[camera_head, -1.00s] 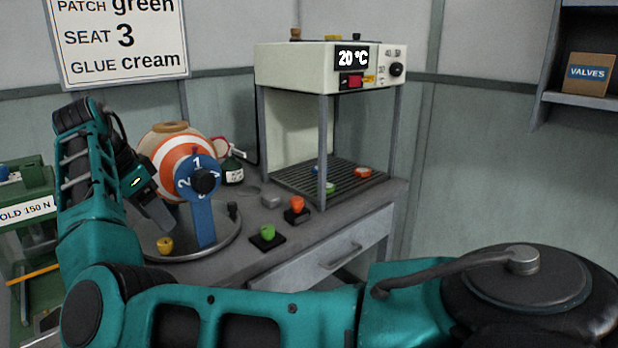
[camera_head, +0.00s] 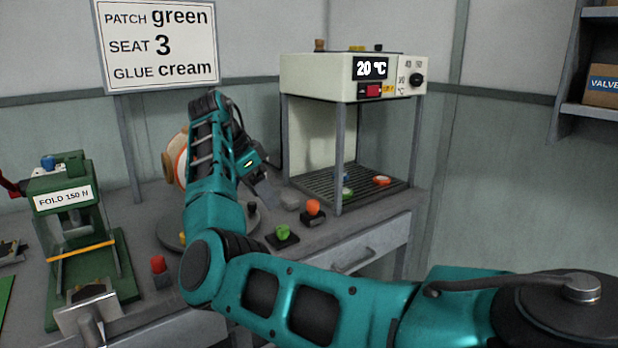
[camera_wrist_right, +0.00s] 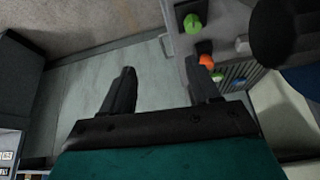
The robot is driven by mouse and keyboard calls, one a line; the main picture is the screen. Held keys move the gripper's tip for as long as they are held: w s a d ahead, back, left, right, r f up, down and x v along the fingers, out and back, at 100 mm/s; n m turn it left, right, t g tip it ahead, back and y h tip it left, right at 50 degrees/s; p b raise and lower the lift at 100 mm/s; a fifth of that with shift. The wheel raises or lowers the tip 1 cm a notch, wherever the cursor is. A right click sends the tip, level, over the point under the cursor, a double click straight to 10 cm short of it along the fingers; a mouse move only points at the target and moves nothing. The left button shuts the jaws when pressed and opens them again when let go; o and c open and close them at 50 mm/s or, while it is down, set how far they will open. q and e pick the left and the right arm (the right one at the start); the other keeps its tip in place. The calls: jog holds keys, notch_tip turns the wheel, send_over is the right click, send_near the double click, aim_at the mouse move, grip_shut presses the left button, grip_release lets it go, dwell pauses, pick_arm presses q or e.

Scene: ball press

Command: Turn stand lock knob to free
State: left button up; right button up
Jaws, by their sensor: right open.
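The stand with the orange-and-white ball (camera_head: 179,160) is at the left of the bench in the head view, mostly hidden behind my right arm. Its numbered blue disc is covered there. A small dark knob (camera_head: 251,208) shows at the right of the stand's round base (camera_head: 168,230); I cannot tell whether it is the lock knob. My right gripper (camera_head: 264,188) is above the base's right side, pointing down. In the right wrist view its two fingers (camera_wrist_right: 162,68) are apart with nothing between them. A dark round part (camera_wrist_right: 285,30) is right of them. My left gripper does not show.
A green knob (camera_head: 283,232) and an orange knob (camera_head: 313,207) stand on the bench right of the stand. The oven (camera_head: 350,75) reads 20 °C behind them. A green fold press (camera_head: 66,190) is at the left, with a red knob (camera_head: 158,265) near it.

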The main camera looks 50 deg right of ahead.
jog(key=s+d+r+m+g, duration=0.1)
jog(key=s+d+m, duration=0.1)
jog(key=s+d, duration=0.3)
jog(key=d, duration=0.4)
jog(key=shift+r, duration=0.3)
jog(key=s+a+f+n+t+h, duration=0.1)
jog(key=s+a+f+n+t, duration=0.15)
jog(key=f+n, duration=0.35)
jog(key=s+a+f+n+t+h, duration=0.1)
jog(key=s+a+f+n, duration=0.2)
jog(key=f, duration=0.5)
jog(key=s+a+f+n+t+h, duration=0.1)
jog(key=s+a+f+n, duration=0.1)
jog(key=a+f+n, duration=0.4)
jog(key=s+a+f+n+t+y, duration=0.1)
jog(key=s+a+f+n+y, duration=0.35)
jog(key=s+a, duration=0.5)
jog(key=s+a+f+n+t+y, duration=0.1)
jog(key=s+a+f+n+y, duration=0.25)
jog(key=s+a+n, duration=0.55)
jog(key=w+a+m+t+y+p, duration=0.2)
jog(key=w+a+t+p, duration=0.3)
jog(key=w+t+p, duration=0.2)
jog(key=shift+w+a+r+p, duration=0.35)
jog(key=shift+w+p, duration=0.3)
jog(key=shift+p, duration=0.45)
